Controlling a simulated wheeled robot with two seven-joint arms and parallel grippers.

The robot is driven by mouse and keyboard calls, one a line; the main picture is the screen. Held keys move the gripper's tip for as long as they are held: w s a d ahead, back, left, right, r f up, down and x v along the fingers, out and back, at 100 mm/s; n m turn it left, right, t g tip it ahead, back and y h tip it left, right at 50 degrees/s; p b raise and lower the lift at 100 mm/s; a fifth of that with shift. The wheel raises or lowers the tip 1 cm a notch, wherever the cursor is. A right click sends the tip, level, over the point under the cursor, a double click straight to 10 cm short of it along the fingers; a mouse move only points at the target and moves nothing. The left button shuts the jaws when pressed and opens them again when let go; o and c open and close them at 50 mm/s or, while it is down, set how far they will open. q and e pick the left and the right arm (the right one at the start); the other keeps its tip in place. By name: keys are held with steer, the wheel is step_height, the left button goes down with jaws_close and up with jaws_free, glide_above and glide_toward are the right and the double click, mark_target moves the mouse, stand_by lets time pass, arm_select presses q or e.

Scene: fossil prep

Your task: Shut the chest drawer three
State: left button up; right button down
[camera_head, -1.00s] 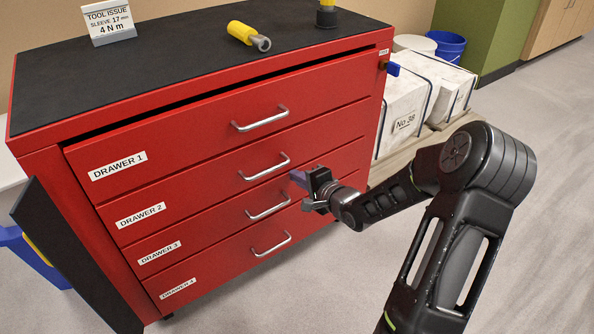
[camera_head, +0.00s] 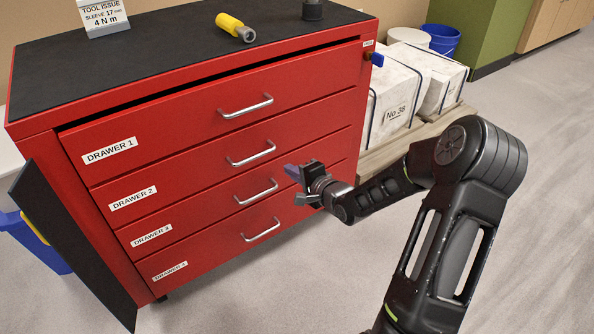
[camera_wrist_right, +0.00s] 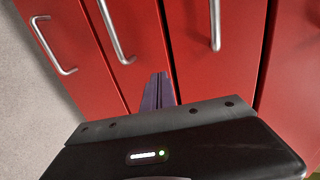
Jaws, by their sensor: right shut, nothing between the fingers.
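The red chest (camera_head: 62,172) has four labelled drawers. Drawer 3 (camera_head: 200,222), with its silver bar handle (camera_head: 257,191), is third from the top. Its front looks about level with its neighbours; I cannot tell whether a small gap remains. My right gripper (camera_head: 292,172) is shut and empty, to the right of the drawer 3 handle. In the right wrist view its fingertips (camera_wrist_right: 158,92) point at the drawer 3 front, near the seam with drawer 2, beside the handle (camera_wrist_right: 116,32). Whether they touch is unclear. My left gripper is out of view.
Drawer 1 (camera_head: 180,125) has a dark gap along its top. A yellow-handled tool (camera_head: 230,24) and a sign (camera_head: 103,16) are on the chest top. White wrapped blocks (camera_head: 397,88) rest on a pallet at the right. Open floor (camera_head: 530,150) lies further right.

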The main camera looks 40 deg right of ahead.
steer(key=p+v, duration=0.4)
steer(key=v, duration=0.6)
stand_by(0.3)
